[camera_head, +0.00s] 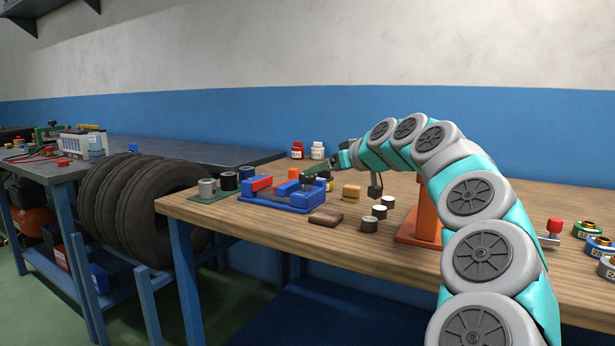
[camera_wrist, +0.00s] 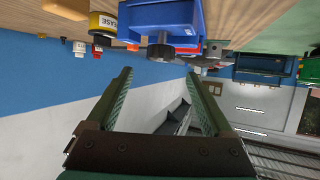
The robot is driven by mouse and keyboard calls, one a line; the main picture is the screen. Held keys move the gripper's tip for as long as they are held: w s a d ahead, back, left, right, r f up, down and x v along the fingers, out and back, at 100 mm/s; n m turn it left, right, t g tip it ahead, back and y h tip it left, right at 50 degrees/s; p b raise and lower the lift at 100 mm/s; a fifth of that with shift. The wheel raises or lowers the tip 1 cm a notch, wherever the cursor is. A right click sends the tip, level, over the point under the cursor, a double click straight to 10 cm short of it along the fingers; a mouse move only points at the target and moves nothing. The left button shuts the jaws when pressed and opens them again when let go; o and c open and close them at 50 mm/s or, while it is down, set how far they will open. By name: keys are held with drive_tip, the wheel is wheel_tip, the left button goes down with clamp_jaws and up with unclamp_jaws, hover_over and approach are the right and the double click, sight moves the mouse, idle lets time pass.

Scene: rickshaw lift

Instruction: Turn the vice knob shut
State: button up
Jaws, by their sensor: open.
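The blue vice (camera_head: 280,206) sits on the wooden bench in the head view, with a red block-like part on its left side. My gripper (camera_head: 309,174) reaches in from the right, above the vice's right end, and partly hides it. In the wrist view the scene is upside down. The blue vice (camera_wrist: 160,16) is at the top, with a dark grey round knob (camera_wrist: 160,50) on its near face. My gripper (camera_wrist: 160,74) is open and empty there. The knob appears between the two green fingertips, a little beyond them; I see no contact.
A brown wallet-like item (camera_head: 326,217) and several small cylinders (camera_head: 369,224) lie close in front and right. A mug (camera_head: 207,188) on a green mat stands left. Red and white jars (camera_head: 317,150) stand behind. An orange stand (camera_head: 425,218) is right, behind my arm.

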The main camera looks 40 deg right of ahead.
sight(307, 182)
drive_tip(key=shift+p+x, duration=0.7)
drive_tip(key=shift+x, duration=3.2)
clamp_jaws()
drive_tip(key=shift+f, duration=0.1)
